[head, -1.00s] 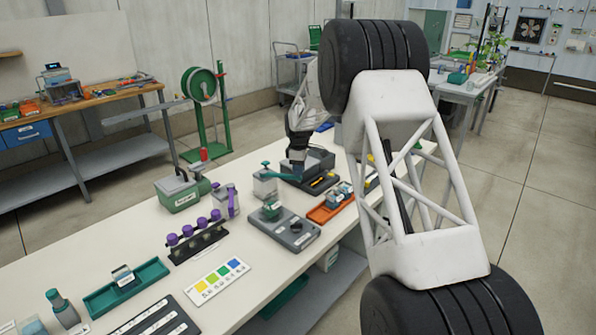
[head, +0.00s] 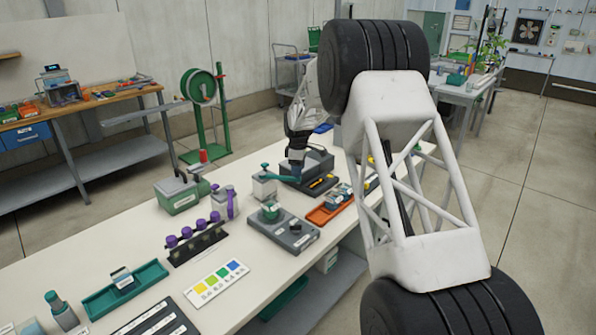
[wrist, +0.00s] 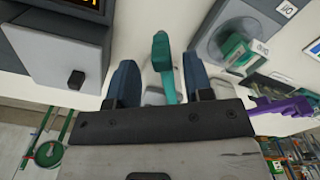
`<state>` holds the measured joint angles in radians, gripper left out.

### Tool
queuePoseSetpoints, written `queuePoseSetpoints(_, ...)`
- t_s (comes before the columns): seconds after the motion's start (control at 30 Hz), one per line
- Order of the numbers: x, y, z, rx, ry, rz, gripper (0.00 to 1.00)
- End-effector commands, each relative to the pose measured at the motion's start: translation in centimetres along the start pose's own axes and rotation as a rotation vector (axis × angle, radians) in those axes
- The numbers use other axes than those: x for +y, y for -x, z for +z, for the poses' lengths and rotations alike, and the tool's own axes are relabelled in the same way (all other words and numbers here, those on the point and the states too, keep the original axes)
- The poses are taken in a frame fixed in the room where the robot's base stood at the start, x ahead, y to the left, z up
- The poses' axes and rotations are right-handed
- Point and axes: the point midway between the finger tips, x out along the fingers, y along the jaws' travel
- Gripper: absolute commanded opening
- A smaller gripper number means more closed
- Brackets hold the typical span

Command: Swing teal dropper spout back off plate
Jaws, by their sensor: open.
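The teal dropper spout (head: 284,178) reaches right from the top of a small pale bottle (head: 264,187) towards my gripper (head: 297,165). In the wrist view, the teal spout (wrist: 163,66) lies between the two blue fingers of my gripper (wrist: 160,64). The fingers are open, with a visible gap on either side of the spout. In the head view the spout's far end is close under the fingers, near the left edge of a dark base plate (head: 328,194). I cannot tell how far the spout overlaps this plate.
A dark grey box (head: 318,162) stands on the dark plate, close to my gripper; a grey box (wrist: 60,45) fills the wrist view's upper left. A grey plate (head: 300,243) with a green-topped item (head: 270,210) and an orange tray (head: 322,214) are nearer.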

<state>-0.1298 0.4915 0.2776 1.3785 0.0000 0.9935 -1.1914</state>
Motion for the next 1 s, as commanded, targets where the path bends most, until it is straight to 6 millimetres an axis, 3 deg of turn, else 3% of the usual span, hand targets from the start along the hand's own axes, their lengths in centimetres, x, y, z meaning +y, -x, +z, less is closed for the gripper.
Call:
queuePoseSetpoints(0.5,0.1,6.0,0.0,0.001,0.0,0.002,0.47)
queuePoseSetpoints(1.0,0.0,7.0,0.0,0.0,0.0,0.0,0.47)
